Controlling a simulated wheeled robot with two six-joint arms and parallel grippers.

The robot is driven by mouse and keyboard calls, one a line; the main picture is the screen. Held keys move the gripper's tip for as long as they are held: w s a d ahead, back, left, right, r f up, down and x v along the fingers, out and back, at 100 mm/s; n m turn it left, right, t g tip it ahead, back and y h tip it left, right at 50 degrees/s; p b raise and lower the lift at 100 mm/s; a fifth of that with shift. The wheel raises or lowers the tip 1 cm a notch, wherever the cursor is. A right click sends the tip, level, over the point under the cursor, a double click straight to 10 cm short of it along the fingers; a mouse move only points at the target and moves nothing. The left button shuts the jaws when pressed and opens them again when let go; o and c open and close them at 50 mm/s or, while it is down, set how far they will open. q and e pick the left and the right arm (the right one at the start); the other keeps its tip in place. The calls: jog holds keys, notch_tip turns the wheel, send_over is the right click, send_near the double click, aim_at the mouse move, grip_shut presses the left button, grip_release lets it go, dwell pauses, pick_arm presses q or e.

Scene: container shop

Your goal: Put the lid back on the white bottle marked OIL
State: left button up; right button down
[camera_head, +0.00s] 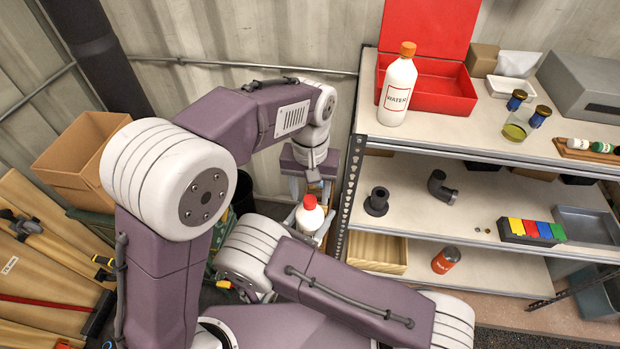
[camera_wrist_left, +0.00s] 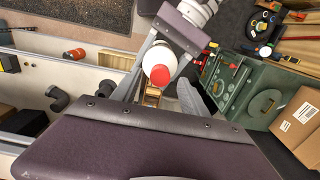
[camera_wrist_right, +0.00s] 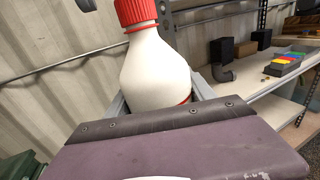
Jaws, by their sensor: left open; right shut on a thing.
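A white bottle (camera_head: 306,218) with a red ribbed cap (camera_head: 311,201) on its neck stands in front of the shelf's left end. In the right wrist view the bottle (camera_wrist_right: 155,75) fills the space between the fingers of my right gripper (camera_wrist_right: 158,97), which is shut on its body. The cap (camera_wrist_right: 136,12) appears seated on the neck. My left gripper (camera_head: 309,187) is open, close above the cap. In the left wrist view the cap (camera_wrist_left: 160,75) lies between its spread fingers (camera_wrist_left: 162,92), apparently not gripped. The OIL marking is out of sight; only a red label line shows.
The shelf unit (camera_head: 350,170) stands close on the right. On its top are a white WATER bottle (camera_head: 397,92) with an orange cap, an open red box (camera_head: 440,92) and a glass jar (camera_head: 516,129). A cardboard box (camera_head: 75,160) and boards (camera_head: 45,240) lie left.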

pick_arm(q)
notch_tip(320, 180, up, 10)
jog(key=shift+r, duration=0.2)
dwell(0.4)
jog(key=a+f+n, duration=0.1)
jog(key=a+f, duration=0.9)
jog(key=s+a+f+n+t, duration=0.1)
jog(key=s+a+f+n, duration=0.1)
jog(key=s+a+f, duration=0.7)
jog(key=shift+a+f, duration=0.2)
jog(key=shift+a, duration=0.6)
